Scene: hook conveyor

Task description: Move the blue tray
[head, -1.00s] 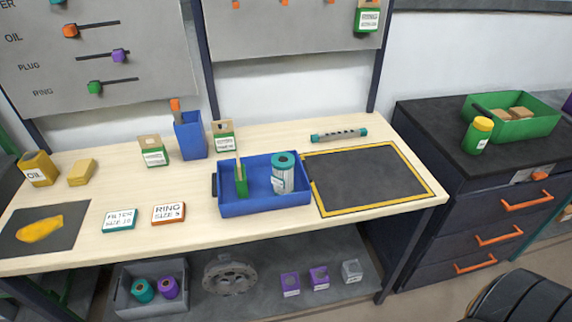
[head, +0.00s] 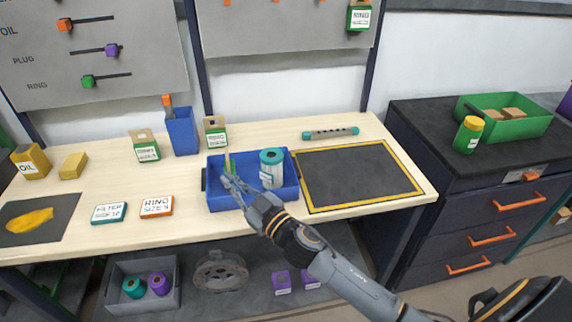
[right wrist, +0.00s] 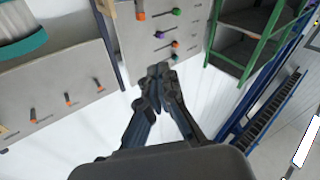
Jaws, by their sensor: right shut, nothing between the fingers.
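The blue tray (head: 285,193) sits on the wooden bench, just left of the dark mat with the yellow border. A white and teal cylinder (head: 271,168) stands in its right part. A green item (head: 228,163) stands in its left part, partly hidden by my gripper. My right gripper (head: 226,182) is shut and empty over the left part of the tray; I cannot tell whether it touches anything. The right wrist view also shows its closed fingers (right wrist: 159,70), with nothing between them. My left gripper is not in view.
The dark mat (head: 358,175) right of the tray is bare. A teal-ended rod (head: 330,133) lies behind it. A blue bin (head: 182,132) and small boxes stand behind the tray. Two label cards (head: 157,205) lie to its left. A drawer cabinet (head: 470,200) stands at right.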

